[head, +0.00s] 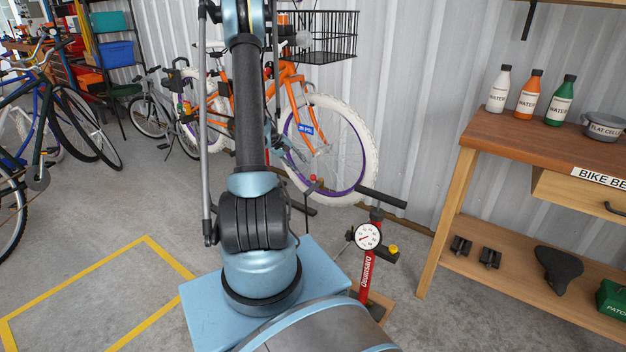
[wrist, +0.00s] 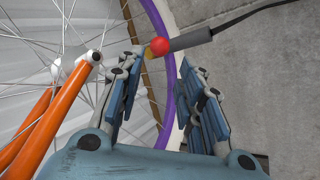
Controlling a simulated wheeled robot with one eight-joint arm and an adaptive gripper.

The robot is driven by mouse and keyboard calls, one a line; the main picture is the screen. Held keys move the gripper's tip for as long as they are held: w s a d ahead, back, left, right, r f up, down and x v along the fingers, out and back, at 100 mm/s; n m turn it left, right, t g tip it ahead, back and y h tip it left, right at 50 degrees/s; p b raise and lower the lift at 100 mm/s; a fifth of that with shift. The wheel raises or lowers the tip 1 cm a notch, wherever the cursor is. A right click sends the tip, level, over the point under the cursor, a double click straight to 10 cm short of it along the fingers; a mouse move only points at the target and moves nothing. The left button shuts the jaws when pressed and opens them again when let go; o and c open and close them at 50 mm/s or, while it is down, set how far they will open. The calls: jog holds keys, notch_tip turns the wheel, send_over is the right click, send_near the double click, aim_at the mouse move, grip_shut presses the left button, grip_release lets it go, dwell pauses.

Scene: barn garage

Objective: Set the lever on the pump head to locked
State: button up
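The pump head (wrist: 190,40) is a dark grey cylinder at the wheel's rim in the wrist view, with a black hose leading off to the upper right. A red ball (wrist: 158,46) on its lever shows at its left end; it also shows as a red dot in the head view (head: 313,179). The lever's arm is mostly hidden behind the ball, so its angle is unclear. My gripper (wrist: 160,62) is open and empty, its two fingers on either side of and just short of the red ball. In the head view my arm hides most of the gripper.
The orange bicycle's wheel (head: 370,153) has a purple rim and white tyre; its orange fork (wrist: 42,115) is left of my fingers. The red floor pump (head: 366,275) with a gauge stands right of my base. A wooden bench (head: 490,135) is at the right.

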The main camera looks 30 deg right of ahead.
aim_at(313, 177)
jog(key=x, duration=1)
jog(key=shift+d+f, duration=0.2)
jog(key=shift+f, duration=0.1)
grip_shut()
